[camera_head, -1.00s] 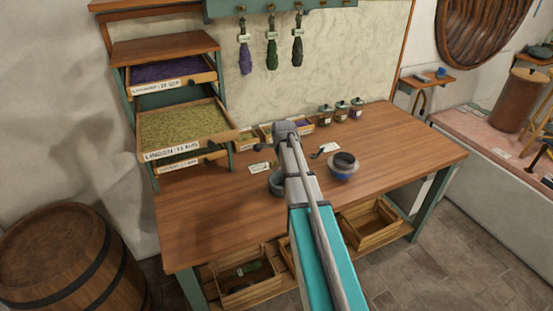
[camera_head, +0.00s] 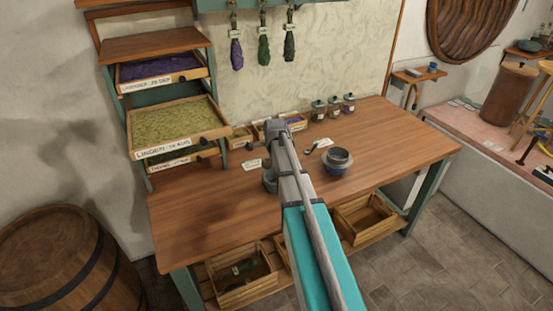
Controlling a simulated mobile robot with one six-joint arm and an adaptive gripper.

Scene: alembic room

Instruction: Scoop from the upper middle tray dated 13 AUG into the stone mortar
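The tray labelled linden, 13 AUG (camera_head: 178,122), full of yellow-green dried matter, juts out from the shelf rack at the left. A lavender tray (camera_head: 160,68) is above it and a thyme tray (camera_head: 178,166) below. A grey rounded thing (camera_head: 268,181), perhaps the stone mortar, is partly hidden behind my arm on the table. My arm reaches over the table; my gripper's fingers cannot be made out.
The wooden table (camera_head: 410,145) has free room at its right and front left. Several small boxes and jars (camera_head: 334,106) line its back. Herb bundles (camera_head: 263,48) hang above. Crates (camera_head: 240,280) sit below the table, and a barrel (camera_head: 65,265) stands at the left.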

